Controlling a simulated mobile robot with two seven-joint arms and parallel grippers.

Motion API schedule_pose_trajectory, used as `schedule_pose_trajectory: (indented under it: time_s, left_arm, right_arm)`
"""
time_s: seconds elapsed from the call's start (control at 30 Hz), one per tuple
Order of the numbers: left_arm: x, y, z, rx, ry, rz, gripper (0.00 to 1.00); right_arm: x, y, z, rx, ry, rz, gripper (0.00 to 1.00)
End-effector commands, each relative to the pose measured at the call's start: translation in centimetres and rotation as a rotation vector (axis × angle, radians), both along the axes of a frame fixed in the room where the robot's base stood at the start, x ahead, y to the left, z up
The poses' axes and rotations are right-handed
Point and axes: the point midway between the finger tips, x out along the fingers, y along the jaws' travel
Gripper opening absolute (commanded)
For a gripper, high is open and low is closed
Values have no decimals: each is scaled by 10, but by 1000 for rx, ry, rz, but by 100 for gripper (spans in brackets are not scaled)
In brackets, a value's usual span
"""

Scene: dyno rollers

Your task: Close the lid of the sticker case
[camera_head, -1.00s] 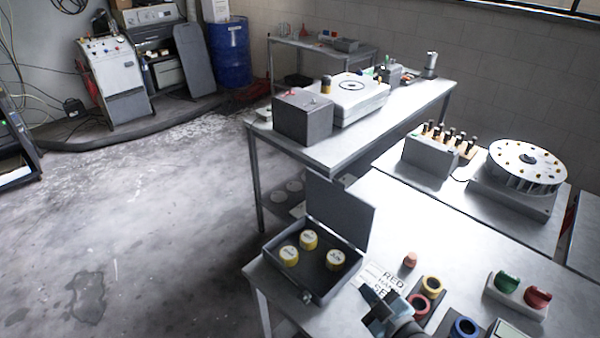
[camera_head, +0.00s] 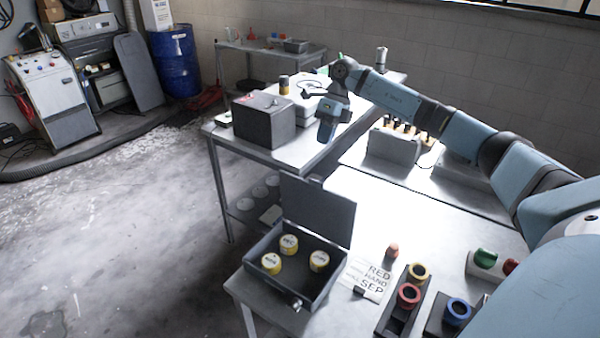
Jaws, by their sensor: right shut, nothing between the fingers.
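The sticker case (camera_head: 262,257) is a dark grey box near the front left corner of the near table. Its lid (camera_head: 318,212) stands up at the back, open. Three yellow-sided rollers with pale labelled tops (camera_head: 289,244) stand inside it. A small latch (camera_head: 297,303) shows at its front. My right gripper (camera_head: 326,134) is shut and empty, pointing down. In the picture it is above and behind the lid, apart from it, with the back table behind it. My left gripper is not in view.
A printed card (camera_head: 362,280) lies right of the case, by a small orange peg (camera_head: 391,251). Holders with yellow, red (camera_head: 409,295) and blue rings (camera_head: 458,311) stand farther right. A grey box (camera_head: 263,121) is on the back table. My right arm spans the right side.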

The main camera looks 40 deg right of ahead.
Motion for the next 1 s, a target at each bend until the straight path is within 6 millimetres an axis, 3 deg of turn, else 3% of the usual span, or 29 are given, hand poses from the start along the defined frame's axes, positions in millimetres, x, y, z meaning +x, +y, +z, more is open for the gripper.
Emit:
schedule_pose_trajectory:
  time_s: [0.03,0.1,0.23,0.7,1.0]
  left_arm:
    - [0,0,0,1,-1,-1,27]
    - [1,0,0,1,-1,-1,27]
    - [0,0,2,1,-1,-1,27]
    - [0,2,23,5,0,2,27]
    - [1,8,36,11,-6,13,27]
  right_arm:
    - [-4,-16,7,-38,24,-7,0]
    - [-8,-28,12,-70,49,-11,0]
    - [-11,-30,7,-83,65,-10,0]
    - [-21,3,-78,-79,64,-9,0]
    - [-30,38,-79,-79,60,-9,0]
